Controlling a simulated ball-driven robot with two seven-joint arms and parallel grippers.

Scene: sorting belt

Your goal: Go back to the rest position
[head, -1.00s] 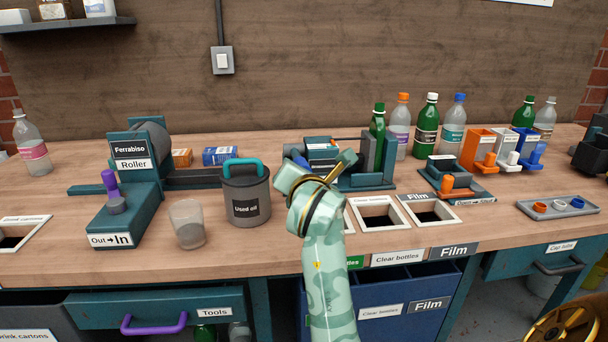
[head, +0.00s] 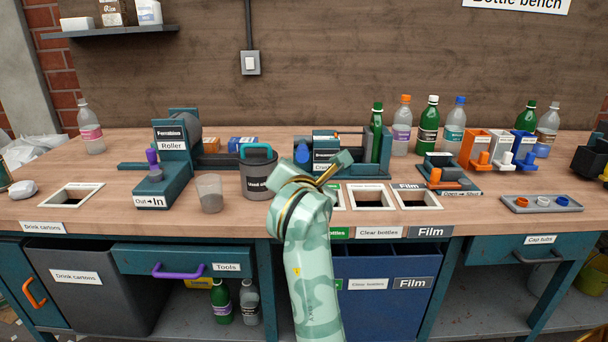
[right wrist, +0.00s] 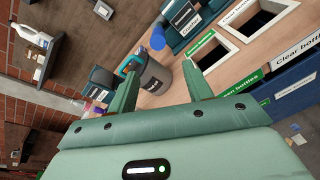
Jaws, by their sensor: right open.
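My right arm rises from the bottom middle of the head view. Its gripper (head: 332,172) is above the bench front edge, between the grey used-oil pot (head: 257,183) and the bottle holes. In the right wrist view the two green fingers stand wide apart, and the gap between them (right wrist: 160,68) holds nothing. The used-oil pot (right wrist: 155,80) shows beyond the fingers there, with its teal handle. My left gripper is in neither view.
The wooden bench (head: 480,215) carries a roller press (head: 172,165), a grey cup (head: 209,193), a teal crusher (head: 345,170), several bottles and a cap tray (head: 542,204). Holes open along its front. Below are a tools drawer (head: 187,262) and a blue bin (head: 385,300).

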